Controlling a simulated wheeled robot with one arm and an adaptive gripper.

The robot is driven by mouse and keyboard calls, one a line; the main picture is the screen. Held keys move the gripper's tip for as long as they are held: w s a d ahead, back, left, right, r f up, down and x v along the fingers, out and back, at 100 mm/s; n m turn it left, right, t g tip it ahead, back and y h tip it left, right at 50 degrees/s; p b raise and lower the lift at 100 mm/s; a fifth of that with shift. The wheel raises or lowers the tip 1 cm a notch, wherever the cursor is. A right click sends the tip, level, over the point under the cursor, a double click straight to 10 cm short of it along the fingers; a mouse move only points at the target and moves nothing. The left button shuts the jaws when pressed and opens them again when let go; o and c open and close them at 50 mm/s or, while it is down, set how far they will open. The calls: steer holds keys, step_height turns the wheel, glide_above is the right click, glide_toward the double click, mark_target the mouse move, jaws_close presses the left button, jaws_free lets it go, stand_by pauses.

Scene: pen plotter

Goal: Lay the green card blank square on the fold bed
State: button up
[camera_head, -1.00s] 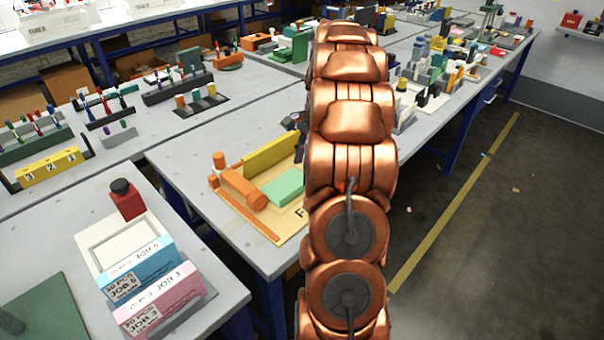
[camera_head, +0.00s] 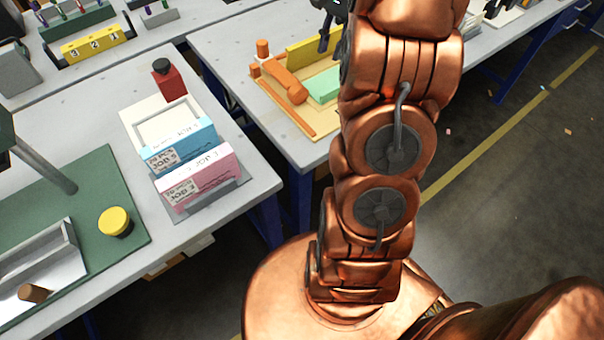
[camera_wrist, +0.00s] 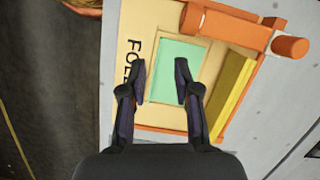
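The green card blank (camera_head: 322,87) lies flat on the tan fold bed (camera_head: 283,112), beside its yellow wall (camera_head: 308,50). In the wrist view the card (camera_wrist: 177,68) sits inside a paler outlined patch of the bed (camera_wrist: 137,28), with its edges running roughly along the outline. I cannot tell whether it is exactly square. My gripper (camera_wrist: 160,78) is open, with its fingertips apart in front of the bed and the card showing between and beyond them. Nothing is held. In the head view my arm hides most of the gripper.
An orange bar with a roller (camera_head: 290,88) crosses one side of the bed, and an orange rail edges it. A nearer table carries blue (camera_head: 180,143) and pink (camera_head: 197,178) job boxes and a red block (camera_head: 168,80). Open floor lies to the right.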

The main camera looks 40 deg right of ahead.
steer(key=s+a+r+n+g+h, duration=0.1)
steer(key=s+a+n, duration=0.3)
steer(key=a, duration=0.6)
steer(key=s+a+n, duration=0.4)
steer(key=s+a, duration=0.1)
steer(key=a, duration=0.4)
steer(key=s+a+f+n+h, duration=0.1)
steer(key=s+a+f+n, duration=0.1)
steer(key=s, duration=0.5)
steer(key=s+a+f+n+h, duration=0.1)
steer(key=s+a+f+n, duration=0.1)
steer(key=s+a+n, duration=0.3)
steer(key=s+a, duration=0.1)
steer(key=s, duration=0.2)
steer(key=shift+a+f, duration=0.2)
steer(key=shift+f, duration=0.15)
step_height(320, 180, up, 6)
steer(key=p, duration=0.6)
steer(key=shift+r, duration=0.1)
